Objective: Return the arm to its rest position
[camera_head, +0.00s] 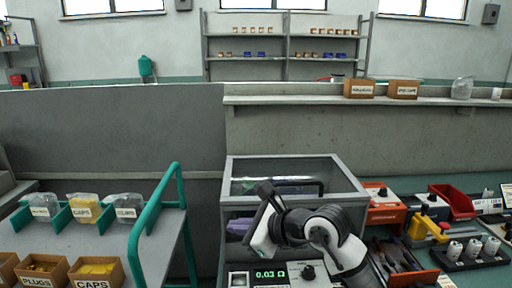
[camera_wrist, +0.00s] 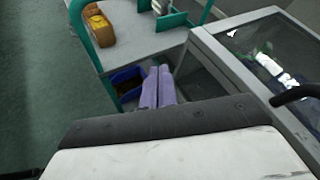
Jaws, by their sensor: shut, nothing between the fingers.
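My gripper (camera_wrist: 159,72) shows in the wrist view as two lavender fingers side by side, shut with nothing between them. In the head view my white and black arm rises at the lower middle and bends left. The gripper (camera_head: 236,226) there is partly hidden by the wrist, in front of the clear-sided grey case (camera_head: 340,174). In the wrist view the fingers hang over the gap between the green-railed cart and the case, with a blue bin (camera_wrist: 127,76) below to the left.
The green-railed cart (camera_head: 167,235) with bags and boxes stands at left. A display unit reading 0.03 (camera_head: 270,275) sits below the arm. The bench at right holds a red bin (camera_head: 455,202), an orange unit (camera_head: 384,207) and white cylinders (camera_head: 473,248). Open floor (camera_wrist: 40,90) shows at left.

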